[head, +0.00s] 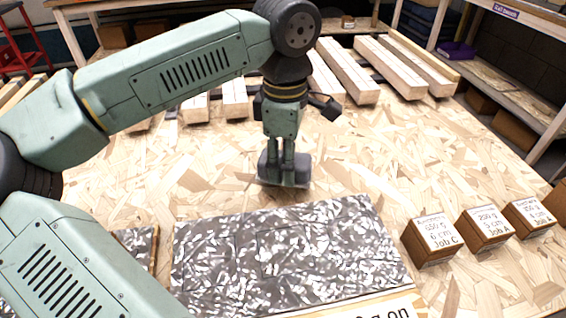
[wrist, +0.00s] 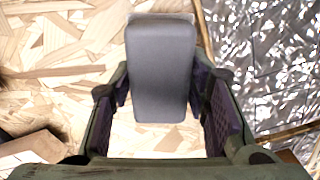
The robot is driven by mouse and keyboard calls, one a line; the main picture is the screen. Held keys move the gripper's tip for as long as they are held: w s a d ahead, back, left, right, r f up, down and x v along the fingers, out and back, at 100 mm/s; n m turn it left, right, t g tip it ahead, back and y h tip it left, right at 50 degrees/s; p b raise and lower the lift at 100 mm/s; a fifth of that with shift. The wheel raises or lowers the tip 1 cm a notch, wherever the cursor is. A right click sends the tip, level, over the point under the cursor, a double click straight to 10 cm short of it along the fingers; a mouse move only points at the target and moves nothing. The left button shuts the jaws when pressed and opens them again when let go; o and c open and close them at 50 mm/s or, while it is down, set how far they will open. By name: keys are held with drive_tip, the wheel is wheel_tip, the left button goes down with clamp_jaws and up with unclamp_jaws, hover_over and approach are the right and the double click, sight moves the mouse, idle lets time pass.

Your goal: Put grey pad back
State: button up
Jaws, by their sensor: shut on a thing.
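A grey pad (head: 267,166), a rounded dark grey block, is at the middle of the wood-chip board. It also shows in the wrist view (wrist: 162,70), upright in that picture between my two fingers. My gripper (head: 284,168) points down and is shut on the pad. In the wrist view my gripper (wrist: 163,92) has one finger on each side of it. I cannot tell whether the pad touches the board or hangs just above it. Part of the pad is hidden behind the fingers in the head view.
A speckled silvery panel (head: 285,255) with faint outlines lies in front of the pad. Labelled wooden blocks (head: 431,240) stand to its right. Long pale beams (head: 348,72) lie at the back. The wood-chip board (head: 370,150) is clear around the gripper.

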drive_tip(key=shift+w, duration=0.35)
drive_tip(key=f, duration=0.1)
drive_tip(key=w+f+p, duration=0.1)
drive_tip(key=f, duration=0.1)
drive_tip(key=shift+a+f, duration=0.15)
drive_tip(key=shift+f, duration=0.2)
drive_tip(key=shift+f, duration=0.1)
drive_tip(key=shift+f+b, duration=0.15)
drive_tip(key=shift+b, duration=0.15)
drive_tip(key=o, duration=1.1)
wheel_tip(320, 180, up, 13)
drive_tip(key=shift+f, duration=0.2)
